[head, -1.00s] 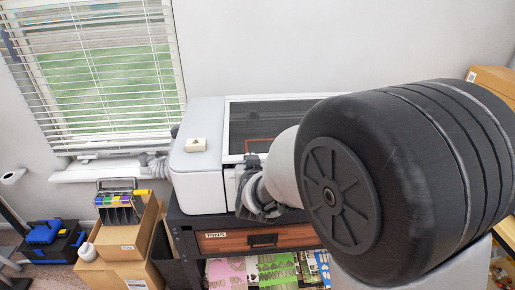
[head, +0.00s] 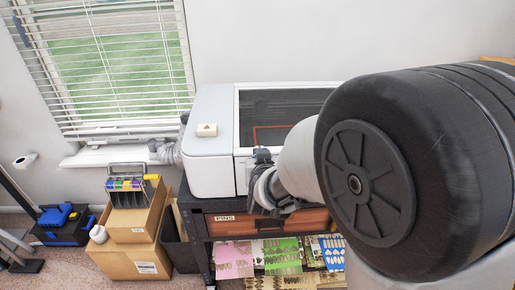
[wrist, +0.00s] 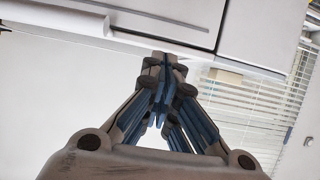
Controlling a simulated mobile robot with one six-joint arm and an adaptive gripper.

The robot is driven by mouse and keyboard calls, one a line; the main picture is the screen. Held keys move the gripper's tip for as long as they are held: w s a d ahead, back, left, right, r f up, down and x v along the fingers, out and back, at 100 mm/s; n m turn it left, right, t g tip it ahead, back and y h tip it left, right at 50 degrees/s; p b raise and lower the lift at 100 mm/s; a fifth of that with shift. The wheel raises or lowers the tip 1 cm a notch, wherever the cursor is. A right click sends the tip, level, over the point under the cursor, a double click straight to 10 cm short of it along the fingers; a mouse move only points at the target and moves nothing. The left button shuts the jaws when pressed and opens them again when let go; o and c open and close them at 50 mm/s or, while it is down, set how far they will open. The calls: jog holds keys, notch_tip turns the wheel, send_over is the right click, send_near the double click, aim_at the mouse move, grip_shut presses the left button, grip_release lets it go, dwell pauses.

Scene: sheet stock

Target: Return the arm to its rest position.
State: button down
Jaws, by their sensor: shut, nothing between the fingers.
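My arm fills the right side of the head view, with a large black joint (head: 365,185) close to the camera and a grey link (head: 300,165) reaching toward a white machine (head: 208,160). The arm's far end overlaps the machine's front; its fingers cannot be made out there. In the wrist view my gripper (wrist: 166,60) has its blue-grey fingers together at the tips, with nothing between them. The machine's white body (wrist: 262,35) shows behind the fingertips in that view. I cannot tell the gap between them.
The machine stands on a dark bench with a wooden drawer (head: 228,226) and coloured sheets (head: 284,257) below. Cardboard boxes (head: 125,255), a tool caddy (head: 133,193) and a blue-black case (head: 60,225) are at the left. A blinded window (head: 110,70) is behind.

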jog(key=s+d+r+g, duration=0.1)
jog(key=s+d, duration=0.3)
jog(key=s, duration=0.7)
jog(key=s+d+r+g, duration=0.2)
jog(key=s+d+g, duration=0.1)
jog(key=s, duration=0.8)
jog(key=s+d+r+g, duration=0.2)
jog(key=s+d+g, duration=0.2)
jog(key=s, duration=0.7)
jog(key=shift+d, duration=0.35)
